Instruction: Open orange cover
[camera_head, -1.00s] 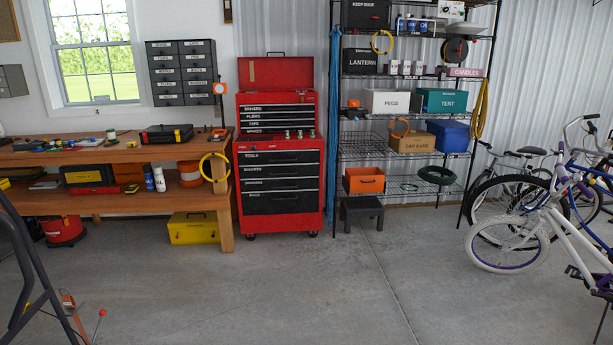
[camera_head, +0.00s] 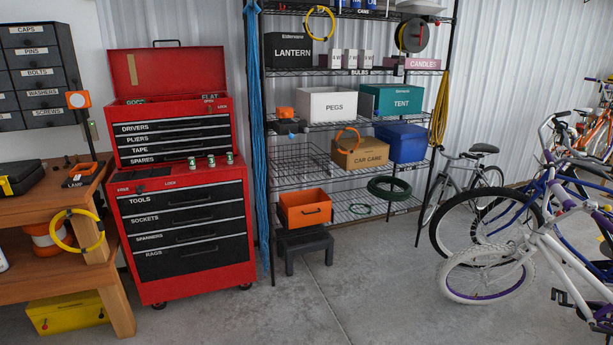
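No thing is plainly a cover, and I cannot tell which orange item is meant. A small orange item (camera_head: 285,113) rests on the shelf above, left of the white PEGS box. An orange square-headed lamp (camera_head: 78,99) stands on the workbench at left. Neither of my grippers is in view.
A red tool chest (camera_head: 185,220) with its top lid raised stands between the wooden workbench (camera_head: 35,218) and the wire shelving (camera_head: 330,125). A dark step stool (camera_head: 304,245) stands under the shelving. Bikes (camera_head: 490,260) crowd the right. The concrete floor (camera_head: 370,310) in front is clear.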

